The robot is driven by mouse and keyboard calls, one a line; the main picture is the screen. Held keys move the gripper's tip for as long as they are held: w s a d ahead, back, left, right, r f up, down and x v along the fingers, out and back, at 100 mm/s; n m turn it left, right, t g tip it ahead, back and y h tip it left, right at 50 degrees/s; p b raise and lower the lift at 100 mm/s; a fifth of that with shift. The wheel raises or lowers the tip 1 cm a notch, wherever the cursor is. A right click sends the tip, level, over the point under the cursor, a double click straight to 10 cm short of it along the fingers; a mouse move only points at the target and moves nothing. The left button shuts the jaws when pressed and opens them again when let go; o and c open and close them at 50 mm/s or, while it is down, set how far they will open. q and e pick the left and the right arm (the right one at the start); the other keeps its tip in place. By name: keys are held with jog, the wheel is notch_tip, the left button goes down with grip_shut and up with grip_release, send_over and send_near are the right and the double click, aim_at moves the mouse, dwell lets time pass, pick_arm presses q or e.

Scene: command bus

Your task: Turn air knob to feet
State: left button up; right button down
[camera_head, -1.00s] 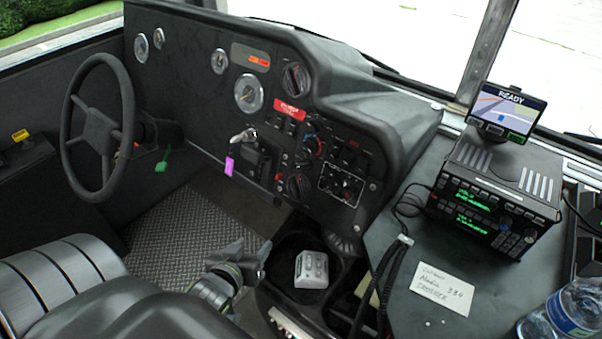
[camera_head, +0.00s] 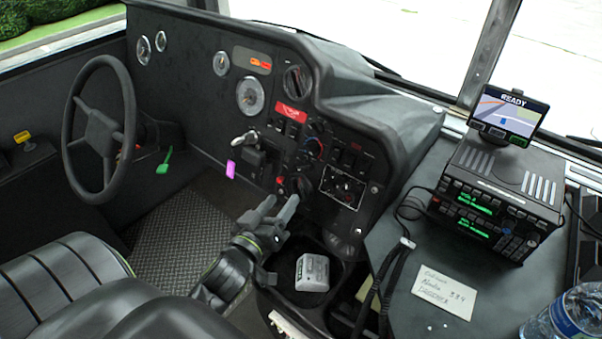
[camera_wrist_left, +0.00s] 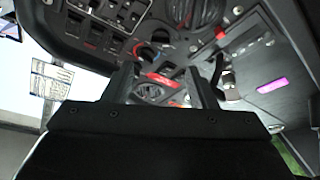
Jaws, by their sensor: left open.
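The dash panel carries a column of small dark knobs; the upper one (camera_head: 316,128) sits above a knob with a red and blue ring (camera_head: 314,148). Which of them is the air knob I cannot tell; their markings are too small to read. The ringed knob also shows in the left wrist view (camera_wrist_left: 147,53), beyond my fingers. My left gripper (camera_head: 281,205) is open and empty, in front of the lower dash, below the knobs and apart from them. Its two fingers also show in the left wrist view (camera_wrist_left: 165,82), pointing at the panel. My right gripper is out of view.
A round black vent (camera_head: 299,186) lies just beyond my left fingertips. A key with a purple tag (camera_head: 231,168) hangs to the left. The steering wheel (camera_head: 98,130) is far left. A light grey device (camera_head: 312,272) sits in a bin below. A radio unit (camera_head: 500,195) stands right.

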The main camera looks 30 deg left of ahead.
aim_at(306, 168)
pick_arm(q)
jog(key=w, duration=0.3)
jog(key=w+a, duration=0.1)
jog(key=w, duration=0.6)
jog(key=shift+w+a, duration=0.15)
jog(key=shift+w, duration=0.15)
jog(key=c, duration=1)
